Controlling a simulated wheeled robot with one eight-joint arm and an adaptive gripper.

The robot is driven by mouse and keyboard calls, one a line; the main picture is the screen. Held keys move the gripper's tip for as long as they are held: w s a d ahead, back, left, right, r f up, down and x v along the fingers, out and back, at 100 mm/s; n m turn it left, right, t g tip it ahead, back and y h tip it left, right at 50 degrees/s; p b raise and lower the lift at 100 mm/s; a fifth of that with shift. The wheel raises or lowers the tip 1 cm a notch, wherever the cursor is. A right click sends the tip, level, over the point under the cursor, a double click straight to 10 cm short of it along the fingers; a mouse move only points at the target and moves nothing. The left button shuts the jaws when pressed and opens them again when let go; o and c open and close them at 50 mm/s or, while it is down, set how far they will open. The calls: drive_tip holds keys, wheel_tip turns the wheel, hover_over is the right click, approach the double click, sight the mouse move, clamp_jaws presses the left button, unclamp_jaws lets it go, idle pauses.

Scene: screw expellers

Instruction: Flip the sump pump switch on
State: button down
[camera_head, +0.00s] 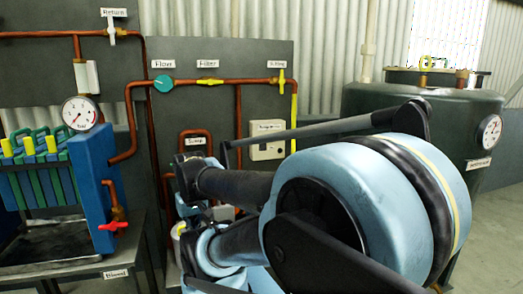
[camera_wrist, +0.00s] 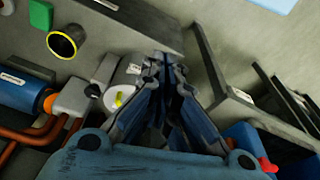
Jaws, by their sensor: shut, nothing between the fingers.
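The pale switch box (camera_head: 268,148) is mounted on the dark back panel, right of the vertical copper pipe. The label (camera_head: 267,127) above it is too small to read surely. Its front has small dark details, but the switch position cannot be told. My gripper (camera_wrist: 172,62) points away from the wrist camera with its dark fingers together and nothing between them. In the head view my arm covers the lower middle and the fingers cannot be made out. The switch box cannot be surely identified in the wrist view.
A copper pipe (camera_head: 215,81) with valves crosses the panel. A blue filter press (camera_head: 90,165) stands at left and a dark tank (camera_head: 425,108) at right.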

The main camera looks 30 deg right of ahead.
drive_tip(key=shift+r, duration=0.1)
drive_tip(key=w+d+r+m+t, duration=0.3)
drive_tip(key=w+d+r+m, duration=1.2)
drive_tip(key=m, duration=0.5)
drive_tip(key=w+d+r+m+t+h, duration=0.1)
drive_tip(key=w+d+r+m, duration=0.1)
drive_tip(key=d+m, duration=0.7)
drive_tip(key=w+d+r+m+t, duration=0.1)
drive_tip(key=w+d+r+m, duration=0.2)
drive_tip(key=d+m, duration=0.7)
drive_tip(key=d, duration=0.9)
drive_tip(key=shift+r+h, duration=0.15)
drive_tip(key=shift+h, duration=0.25)
